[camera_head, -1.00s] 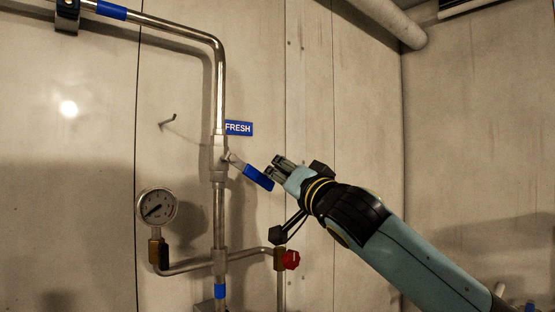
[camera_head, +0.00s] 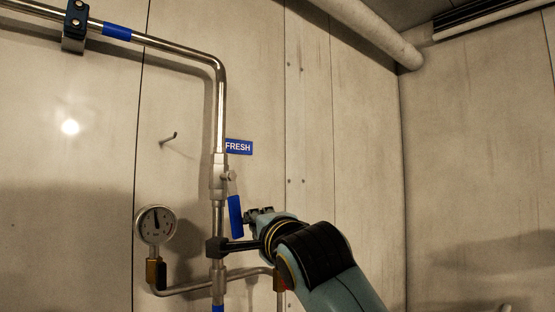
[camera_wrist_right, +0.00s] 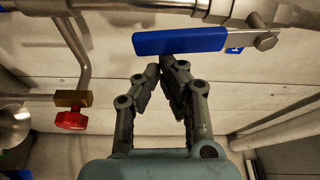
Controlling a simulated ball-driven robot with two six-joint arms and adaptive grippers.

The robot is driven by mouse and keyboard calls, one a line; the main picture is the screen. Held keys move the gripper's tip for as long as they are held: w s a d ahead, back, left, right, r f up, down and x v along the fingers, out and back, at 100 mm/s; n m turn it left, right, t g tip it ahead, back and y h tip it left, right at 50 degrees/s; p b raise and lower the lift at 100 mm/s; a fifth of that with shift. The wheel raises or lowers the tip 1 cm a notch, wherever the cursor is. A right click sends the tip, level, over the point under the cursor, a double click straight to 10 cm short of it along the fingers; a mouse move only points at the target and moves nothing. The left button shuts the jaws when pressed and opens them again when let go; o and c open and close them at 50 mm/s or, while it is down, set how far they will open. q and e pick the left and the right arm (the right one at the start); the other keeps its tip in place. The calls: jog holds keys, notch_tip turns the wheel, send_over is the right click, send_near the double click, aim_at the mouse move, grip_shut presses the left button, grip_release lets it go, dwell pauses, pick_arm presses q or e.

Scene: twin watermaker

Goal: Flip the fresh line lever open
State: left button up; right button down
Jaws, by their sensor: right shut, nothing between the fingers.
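The fresh line lever has a blue handle (camera_head: 235,216) that hangs almost straight down, about parallel to the vertical steel pipe (camera_head: 219,120). Its valve body (camera_head: 219,178) sits on that pipe below the blue FRESH label (camera_head: 238,147). My right gripper (camera_head: 249,216) is just right of the handle, with its fingertips close to it. In the right wrist view the handle (camera_wrist_right: 180,42) lies across, just beyond the fingertips (camera_wrist_right: 164,66), which are shut with nothing between them. I cannot tell whether they touch the handle. My left gripper is out of view.
A pressure gauge (camera_head: 155,224) stands left of the pipe, its needle pointing about upward. A red knob (camera_wrist_right: 70,118) is at the left in the wrist view. A small hook (camera_head: 168,138) projects from the wall.

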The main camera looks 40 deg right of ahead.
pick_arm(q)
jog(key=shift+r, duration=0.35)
pick_arm(e)
jog(key=shift+a+f+m+g, duration=0.2)
jog(key=shift+a+m+g, duration=0.1)
jog(key=shift+a+m, duration=0.45)
pick_arm(q)
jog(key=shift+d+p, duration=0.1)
jog(key=shift+p, duration=0.2)
